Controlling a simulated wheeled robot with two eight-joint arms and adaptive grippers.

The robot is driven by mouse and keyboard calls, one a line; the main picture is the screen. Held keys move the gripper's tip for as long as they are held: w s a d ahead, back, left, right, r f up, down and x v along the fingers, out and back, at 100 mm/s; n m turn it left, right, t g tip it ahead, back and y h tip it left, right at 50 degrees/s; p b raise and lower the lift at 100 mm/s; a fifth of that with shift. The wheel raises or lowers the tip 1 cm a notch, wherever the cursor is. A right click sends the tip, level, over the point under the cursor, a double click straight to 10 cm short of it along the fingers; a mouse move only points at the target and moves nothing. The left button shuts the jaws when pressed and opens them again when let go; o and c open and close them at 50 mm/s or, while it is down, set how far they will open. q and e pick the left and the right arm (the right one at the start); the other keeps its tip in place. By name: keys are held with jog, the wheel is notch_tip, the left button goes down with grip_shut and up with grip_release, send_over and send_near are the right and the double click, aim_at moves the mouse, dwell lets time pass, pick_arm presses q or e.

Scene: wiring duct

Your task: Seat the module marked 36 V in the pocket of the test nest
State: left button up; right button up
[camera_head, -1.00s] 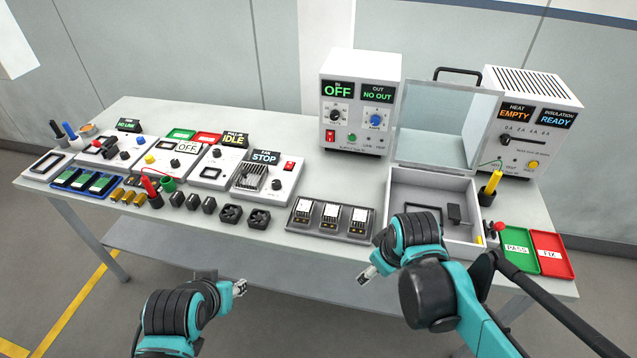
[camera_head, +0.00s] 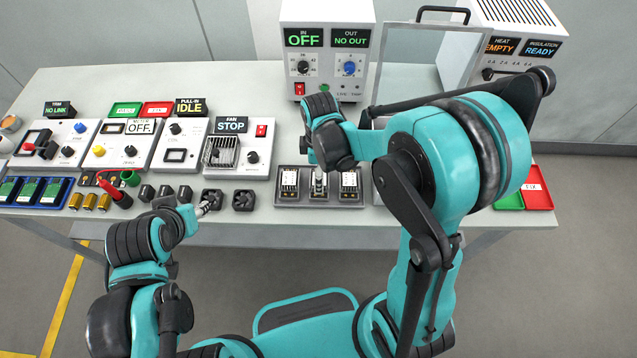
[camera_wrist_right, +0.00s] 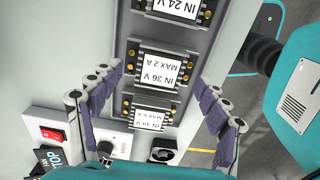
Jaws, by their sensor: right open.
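The 36 V module (camera_wrist_right: 155,70) sits in the middle slot of a grey three-slot rack (camera_head: 302,201), between the 24 V module (camera_wrist_right: 180,8) and another module (camera_wrist_right: 150,116) with a harder-to-read label. My right gripper (camera_wrist_right: 161,76) is open over the 36 V module, its fingers on either side and nothing held. In the head view it (camera_head: 319,182) hides much of that module. My left gripper (camera_head: 208,206) hangs near the table's front edge by the small fans; its jaws are too small to judge. No test nest pocket is clearly visible; my right arm covers the white box with the raised clear lid (camera_head: 425,60).
The power supply (camera_head: 328,50) stands behind the rack, the heat and insulation tester (camera_head: 520,45) to its right. The fan station (camera_head: 238,150) is left of the rack. Red (camera_head: 537,195) and green trays (camera_head: 509,201) lie at the right.

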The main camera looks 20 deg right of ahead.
notch_tip(320, 180, down, 2)
jog(key=shift+f, duration=0.1)
jog(key=c, duration=1.5)
jog(key=shift+o, duration=0.2)
